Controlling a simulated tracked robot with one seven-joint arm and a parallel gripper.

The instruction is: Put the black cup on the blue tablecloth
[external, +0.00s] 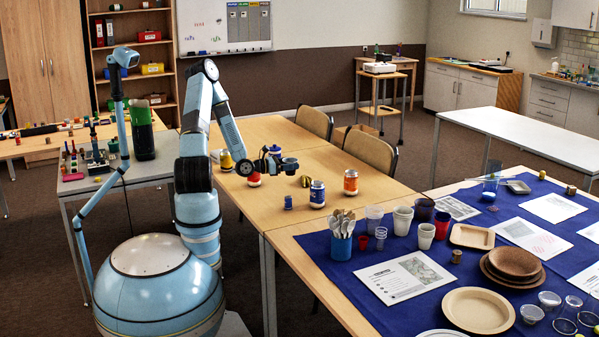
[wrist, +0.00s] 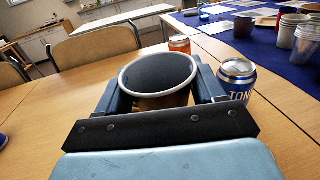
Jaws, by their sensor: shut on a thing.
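My gripper (external: 290,165) reaches over the wooden table from the left, low above its top. In the wrist view its fingers (wrist: 158,88) are shut on a dark round thing (wrist: 157,72) with a pale rim and yellow-brown below; I cannot tell whether it is a cup or a can. In the external view a small black-and-yellow thing (external: 304,181) shows just below the fingertips; I cannot tell if it is the held one. A dark cup (external: 424,208) stands on the blue tablecloth (external: 340,272), also in the wrist view (wrist: 243,25).
A blue can (external: 317,194) and an orange can (external: 350,182) stand close to my gripper. The tablecloth holds several cups, a blue spoon holder (external: 341,246), plates (external: 478,309), brown bowls (external: 513,264) and printed sheets (external: 404,277). Chairs (external: 370,150) line the table's far side.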

